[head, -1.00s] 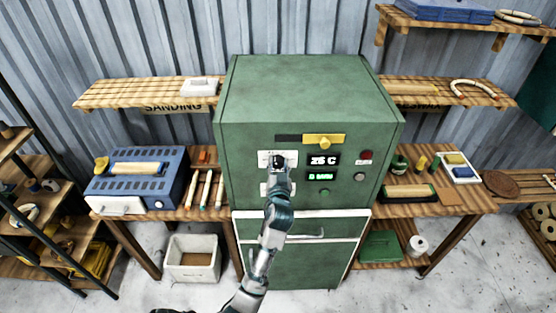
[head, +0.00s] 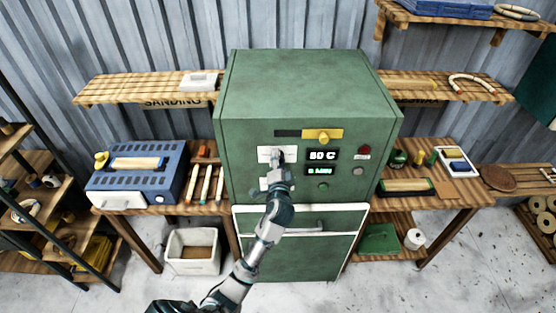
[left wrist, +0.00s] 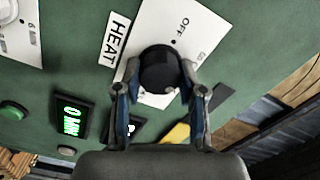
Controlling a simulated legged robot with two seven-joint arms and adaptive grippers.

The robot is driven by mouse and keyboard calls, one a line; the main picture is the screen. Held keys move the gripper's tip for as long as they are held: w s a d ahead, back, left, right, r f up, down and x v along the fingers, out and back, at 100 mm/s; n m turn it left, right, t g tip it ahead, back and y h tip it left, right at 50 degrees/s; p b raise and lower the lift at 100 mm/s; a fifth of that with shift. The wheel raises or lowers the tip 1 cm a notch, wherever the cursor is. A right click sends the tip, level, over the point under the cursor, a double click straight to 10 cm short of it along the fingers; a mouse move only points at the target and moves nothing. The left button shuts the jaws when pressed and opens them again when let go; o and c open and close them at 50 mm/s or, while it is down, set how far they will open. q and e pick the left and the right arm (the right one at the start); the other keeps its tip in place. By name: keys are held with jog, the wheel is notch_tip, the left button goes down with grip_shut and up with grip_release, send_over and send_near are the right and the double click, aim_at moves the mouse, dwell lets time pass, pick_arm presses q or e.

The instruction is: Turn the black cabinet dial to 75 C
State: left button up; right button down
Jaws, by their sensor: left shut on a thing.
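The black dial (left wrist: 158,68) sits on a white plate marked OFF, beside a HEAT label, in the left wrist view. My left gripper (left wrist: 158,78) is shut on the dial, one finger on each side. In the head view my left gripper (head: 278,160) covers most of the dial on the front of the green cabinet (head: 300,90). The temperature display (head: 322,156) appears to read 50 C. The lower display (head: 323,171) shows green digits, reading 0 MIN in the left wrist view (left wrist: 71,119). My right gripper is not in view.
A red button (head: 365,150) and a green button (head: 323,185) are on the panel. A second white dial plate is below, partly hidden by my arm. A blue box (head: 140,175) stands on the left bench.

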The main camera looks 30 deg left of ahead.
pick_arm(q)
jog(key=shift+d+f+m, duration=0.1)
jog(key=shift+f+m, duration=0.35)
jog(key=shift+m, duration=0.35)
jog(key=o, duration=1.1)
jog(key=shift+o, duration=0.2)
jog(key=shift+w+r, duration=0.1)
jog(key=v, duration=1.2)
